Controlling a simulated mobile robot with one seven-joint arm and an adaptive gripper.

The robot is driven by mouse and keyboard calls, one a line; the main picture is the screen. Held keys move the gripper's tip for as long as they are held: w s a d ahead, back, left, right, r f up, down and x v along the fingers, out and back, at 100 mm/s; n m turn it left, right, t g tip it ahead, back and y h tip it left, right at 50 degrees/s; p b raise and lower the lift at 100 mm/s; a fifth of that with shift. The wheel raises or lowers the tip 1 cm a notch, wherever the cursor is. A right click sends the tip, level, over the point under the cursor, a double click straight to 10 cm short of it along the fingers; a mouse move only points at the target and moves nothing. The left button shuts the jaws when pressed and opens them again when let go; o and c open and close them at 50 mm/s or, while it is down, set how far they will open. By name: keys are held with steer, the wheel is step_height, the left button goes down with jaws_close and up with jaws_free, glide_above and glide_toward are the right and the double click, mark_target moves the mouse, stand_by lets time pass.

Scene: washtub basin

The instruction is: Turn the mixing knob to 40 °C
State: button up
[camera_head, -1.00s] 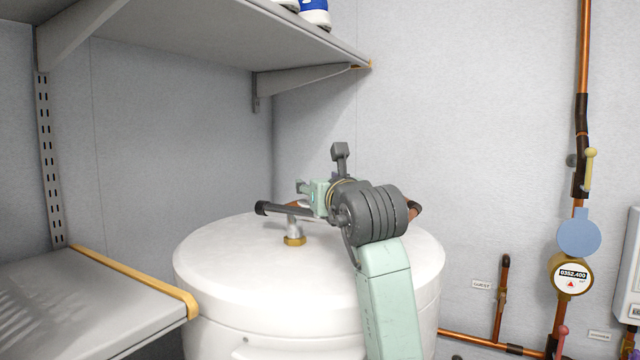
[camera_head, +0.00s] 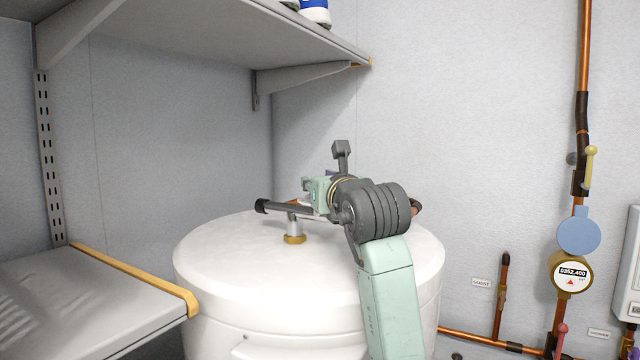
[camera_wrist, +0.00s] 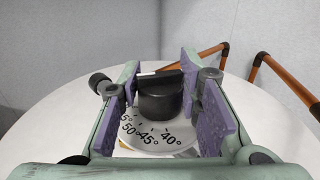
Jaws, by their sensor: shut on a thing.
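The black mixing knob (camera_wrist: 160,102) stands on a white dial (camera_wrist: 150,136) in the wrist view. Marks reading 50°, 45° and 40° show on the dial's near side; the rest is hidden by the knob and my fingers. A white line shows on the knob's far upper edge. My gripper (camera_wrist: 168,92) is around the knob, with a purple pad on each side, and is shut on it. In the head view my gripper (camera_head: 318,193) is above the white tank, and my wrist hides the knob.
The white tank (camera_head: 225,265) stands below, with a brass fitting (camera_head: 293,238) on top. A grey shelf (camera_head: 200,35) hangs above left; another shelf (camera_head: 90,300) is at lower left. Copper pipes (camera_wrist: 283,77) run behind the tank. A meter (camera_head: 571,276) is on the right wall.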

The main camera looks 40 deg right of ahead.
steer(key=shift+y, duration=0.3)
steer(key=n+y, duration=0.2)
steer(key=y, duration=0.2)
steer(key=n+t+y, duration=0.1)
steer(key=n+y, duration=0.2)
steer(key=y, duration=0.1)
steer(key=shift+d+n, duration=0.15)
steer(key=shift+n, duration=0.15)
steer(key=n+g+y, duration=0.1)
steer(key=n+y, duration=0.2)
steer(key=y, duration=0.1)
steer(key=n+g+y, duration=0.1)
steer(key=n+y, duration=0.1)
steer(key=y, duration=0.2)
steer(key=shift+n+g+y, duration=0.3)
steer(key=shift+n+g, duration=0.1)
steer(key=shift+n+g+y, duration=0.3)
steer(key=o, duration=1.1)
steer(key=shift+o, duration=0.2)
steer(key=v, duration=0.7)
steer(key=shift+s, duration=0.25)
